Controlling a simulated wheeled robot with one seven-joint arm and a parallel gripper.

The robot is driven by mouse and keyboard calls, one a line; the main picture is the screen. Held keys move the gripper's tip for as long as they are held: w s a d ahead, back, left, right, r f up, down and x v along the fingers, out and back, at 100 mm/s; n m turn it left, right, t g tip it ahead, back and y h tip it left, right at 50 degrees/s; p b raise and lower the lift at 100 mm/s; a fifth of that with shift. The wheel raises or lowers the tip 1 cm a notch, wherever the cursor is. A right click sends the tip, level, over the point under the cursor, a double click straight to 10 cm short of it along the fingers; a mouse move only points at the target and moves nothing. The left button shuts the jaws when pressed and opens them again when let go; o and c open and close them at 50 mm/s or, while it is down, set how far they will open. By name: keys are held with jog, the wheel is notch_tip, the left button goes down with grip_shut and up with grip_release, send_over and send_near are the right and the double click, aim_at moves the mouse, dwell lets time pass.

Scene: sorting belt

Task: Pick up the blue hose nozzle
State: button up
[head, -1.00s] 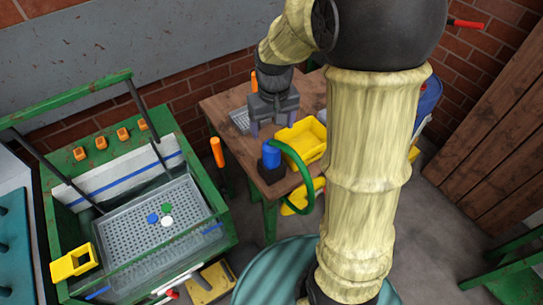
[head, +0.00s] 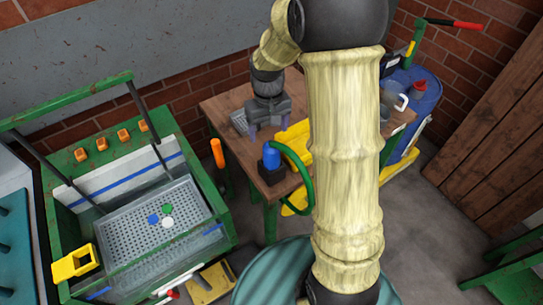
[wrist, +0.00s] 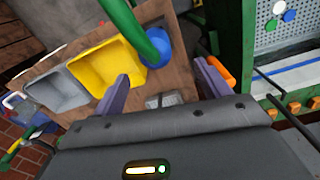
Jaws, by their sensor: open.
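The blue hose nozzle (head: 271,157) stands upright in a black block near the front corner of the wooden table. A green hose (head: 306,180) loops from it to the right and down past the table edge. The nozzle also shows in the wrist view (wrist: 158,48), beyond the fingertips, partly covered by the green hose. My gripper (head: 268,130) is open and empty. It is above the table, behind the nozzle in the head view, and apart from it. In the wrist view the nozzle lies ahead of the gap between the fingers (wrist: 161,70).
A yellow bin (wrist: 106,66) and a grey bin (wrist: 62,88) sit beside the nozzle on the table. An orange handle (head: 217,152) rises at the table's left. A green-framed station with a perforated tray (head: 125,225) stands left. A blue drum (head: 424,98) is at right.

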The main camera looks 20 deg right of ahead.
aim_at(269, 145)
notch_tip(269, 145, down, 6)
jog(key=shift+f+p, duration=0.25)
jog(key=shift+p, duration=0.1)
jog(key=f, duration=0.2)
jog(key=d+f+p, duration=0.1)
jog(key=f, duration=0.1)
jog(key=shift+f, duration=0.15)
jog(key=shift+a+f, duration=0.1)
jog(key=shift+f, duration=0.35)
jog(key=shift+c, duration=0.3)
jog(key=c, duration=1.1)
